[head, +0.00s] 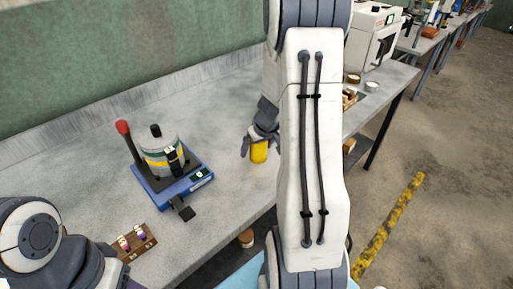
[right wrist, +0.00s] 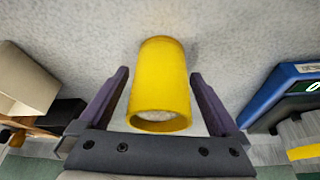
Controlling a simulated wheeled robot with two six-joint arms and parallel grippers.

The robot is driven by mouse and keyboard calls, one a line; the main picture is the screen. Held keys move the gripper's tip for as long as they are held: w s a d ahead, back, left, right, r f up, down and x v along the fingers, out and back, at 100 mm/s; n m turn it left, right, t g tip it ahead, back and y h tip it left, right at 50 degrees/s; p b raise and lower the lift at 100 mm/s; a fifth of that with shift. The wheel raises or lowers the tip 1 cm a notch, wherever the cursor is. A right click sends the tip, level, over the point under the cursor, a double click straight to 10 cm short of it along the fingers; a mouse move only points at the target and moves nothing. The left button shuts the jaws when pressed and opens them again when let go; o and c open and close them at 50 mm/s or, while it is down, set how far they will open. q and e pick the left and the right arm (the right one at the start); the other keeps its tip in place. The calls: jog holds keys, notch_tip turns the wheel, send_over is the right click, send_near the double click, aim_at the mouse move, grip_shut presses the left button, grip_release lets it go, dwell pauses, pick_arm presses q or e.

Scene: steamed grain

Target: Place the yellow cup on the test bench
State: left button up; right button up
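The yellow cup (head: 259,152) is on the grey test bench (head: 225,200), right of the blue device; it appears to rest on the surface. In the right wrist view the cup (right wrist: 160,82) is between my right gripper's two dark fingers, its open rim toward the camera. My right gripper (right wrist: 160,105) is open, with a visible gap on each side of the cup. In the head view the right gripper (head: 258,138) is partly hidden behind my own white arm. My left arm shows at lower left, but its fingertips are not visible.
A blue device (head: 185,185) with a metal pot (head: 162,155) and a red-tipped lever (head: 123,128) stands left of the cup. A small brown rack (head: 134,243) lies near the front edge. A white machine (head: 372,42) stands at the back right. The bench between device and cup is clear.

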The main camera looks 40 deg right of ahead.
jog(key=shift+r+p, duration=0.25)
jog(key=shift+p, duration=0.05)
jog(key=d+p+v, duration=0.1)
jog(key=p+v, duration=0.2)
jog(key=v, duration=0.8)
jog(key=s+a+r+n+g+y, duration=0.1)
jog(key=a+r+n, duration=0.1)
jog(key=a, duration=0.9)
jog(key=s+a+r+n+g+y, duration=0.1)
jog(key=a+n+y, duration=0.15)
jog(key=a, duration=0.95)
jog(key=s+a+n+g+h, duration=0.1)
jog(key=s+a+n, duration=0.1)
jog(key=s+a, duration=0.3)
jog(key=s+a+r+n+g, duration=0.1)
jog(key=s+a+n, duration=0.2)
jog(key=s+a, duration=0.3)
jog(key=s, duration=0.5)
jog(key=shift+a+g+h, duration=0.3)
jog(key=shift+h, duration=0.05)
